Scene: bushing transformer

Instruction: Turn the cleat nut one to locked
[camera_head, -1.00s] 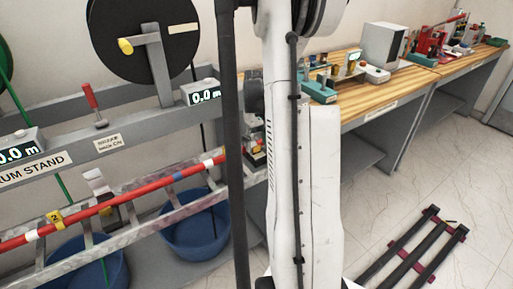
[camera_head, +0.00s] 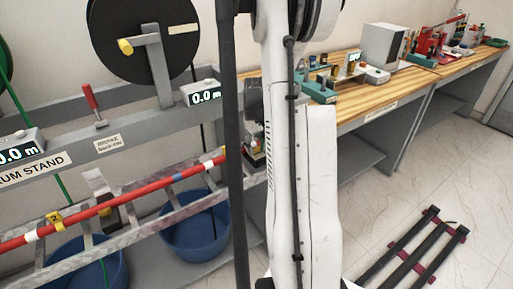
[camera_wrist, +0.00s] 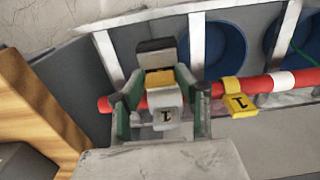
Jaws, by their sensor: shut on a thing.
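In the wrist view, my gripper (camera_wrist: 160,112) is closed around a grey block marked "1", the cleat nut one (camera_wrist: 167,97). One finger is on each side of it. A yellow band and a dark block show just beyond the nut. A red cable (camera_wrist: 252,88) with a yellow "1" tag (camera_wrist: 238,103) runs behind the nut and out to the right. In the head view my own arm hides much of the gripper and nut. The nut's exact turn angle cannot be told.
The red cable lies along a metal ladder-like tray (camera_head: 135,215) above blue tubs (camera_head: 195,225). A cable drum (camera_head: 143,48) stands behind on the left. A wooden workbench (camera_head: 350,100) with tools is at the right. A dark rack (camera_head: 415,250) lies on the floor.

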